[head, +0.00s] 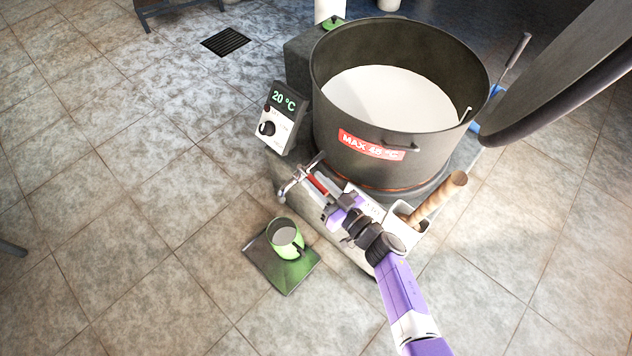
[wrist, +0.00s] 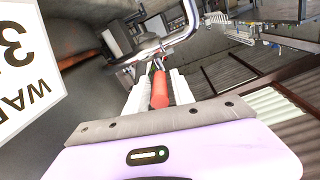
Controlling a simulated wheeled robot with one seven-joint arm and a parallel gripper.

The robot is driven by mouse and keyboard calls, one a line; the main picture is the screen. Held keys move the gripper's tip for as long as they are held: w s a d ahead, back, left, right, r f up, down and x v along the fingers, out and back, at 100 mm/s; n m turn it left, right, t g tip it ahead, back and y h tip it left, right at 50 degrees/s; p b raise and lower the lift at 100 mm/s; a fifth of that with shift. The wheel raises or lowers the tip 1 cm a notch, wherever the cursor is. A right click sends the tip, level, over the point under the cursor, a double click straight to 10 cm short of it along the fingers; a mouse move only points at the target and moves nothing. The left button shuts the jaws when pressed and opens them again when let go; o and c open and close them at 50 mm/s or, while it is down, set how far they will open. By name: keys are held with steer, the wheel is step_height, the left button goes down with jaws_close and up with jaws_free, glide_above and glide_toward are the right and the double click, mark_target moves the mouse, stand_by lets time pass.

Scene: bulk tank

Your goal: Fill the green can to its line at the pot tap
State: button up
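The green can (head: 297,246) stands upright on a dark square plate (head: 268,273) on the floor, below the tap's spout side. A pale surface shows inside the can; I cannot make out its line or the level against it. The metal pot tap (head: 293,183) sticks out at the foot of the big dark pot (head: 340,110), which holds white liquid. The tap also shows in the wrist view (wrist: 185,30). My gripper (head: 327,190) is at the tap. In the wrist view its white fingers are shut on the red tap lever (wrist: 160,90). No stream is clearly visible.
A control box (head: 279,118) reading 20 °C stands left of the pot. A holder (head: 395,220) with a wooden handle (head: 438,198) is right of my gripper. A grey structure with a dark hose overhangs the right.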

mark_target(329, 196)
steer(key=shift+o, duration=0.4)
steer(key=p+v, duration=0.3)
steer(key=v, duration=0.4)
steer(key=shift+s+d+r, duration=0.1)
steer(key=shift+s+d, duration=0.15)
steer(key=shift+d, duration=0.05)
